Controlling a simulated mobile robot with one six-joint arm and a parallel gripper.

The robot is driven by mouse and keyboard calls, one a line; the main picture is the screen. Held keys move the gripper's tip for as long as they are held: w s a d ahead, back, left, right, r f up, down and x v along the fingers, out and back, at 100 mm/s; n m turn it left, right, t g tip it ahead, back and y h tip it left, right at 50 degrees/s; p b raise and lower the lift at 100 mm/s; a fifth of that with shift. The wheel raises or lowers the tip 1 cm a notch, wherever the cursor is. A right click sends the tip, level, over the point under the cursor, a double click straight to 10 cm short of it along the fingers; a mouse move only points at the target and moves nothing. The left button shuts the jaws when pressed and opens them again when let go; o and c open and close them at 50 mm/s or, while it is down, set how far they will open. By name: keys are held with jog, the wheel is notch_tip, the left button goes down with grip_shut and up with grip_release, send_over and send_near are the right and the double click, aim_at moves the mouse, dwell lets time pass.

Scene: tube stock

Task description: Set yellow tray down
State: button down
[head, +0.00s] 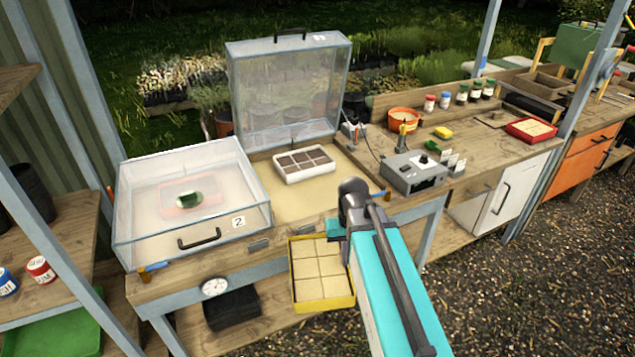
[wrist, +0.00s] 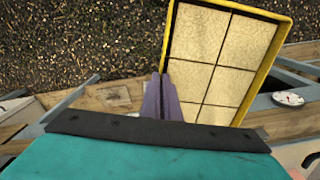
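The yellow tray (head: 323,305) has a grid of several tan, filled cells. In the head view it is in front of the bench's front edge, with the lower shelf behind and below it. It fills the upper right of the wrist view (wrist: 218,67). My gripper (head: 346,248) is at the tray's right side in the head view. In the wrist view its dark purple fingers (wrist: 160,82) are close together on the tray's near-left rim. The exact contact between fingertips and rim is partly hidden.
On the bench stand a clear-lidded box (head: 140,235), an open clear box (head: 232,90) with a white tray of dark cells (head: 305,178) on sand, and a grey control box (head: 413,178). A round dial (head: 214,288) and black bundle (head: 232,309) are left of the tray. A red tray (head: 530,130) stands farther right.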

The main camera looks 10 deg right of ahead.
notch_tip(320, 180, up, 3)
jog(key=shift+f+p, duration=0.1)
jog(key=shift+p, duration=0.9)
jog(key=shift+w+m, duration=0.2)
jog(key=shift+m, duration=0.1)
jog(key=w+d+r+m, duration=0.2)
jog(key=w+r+m, duration=0.1)
jog(key=r+m, duration=1)
jog(key=shift+w+d+r+m, duration=0.15)
jog(key=shift+r+m, duration=0.2)
jog(key=shift+m, duration=0.05)
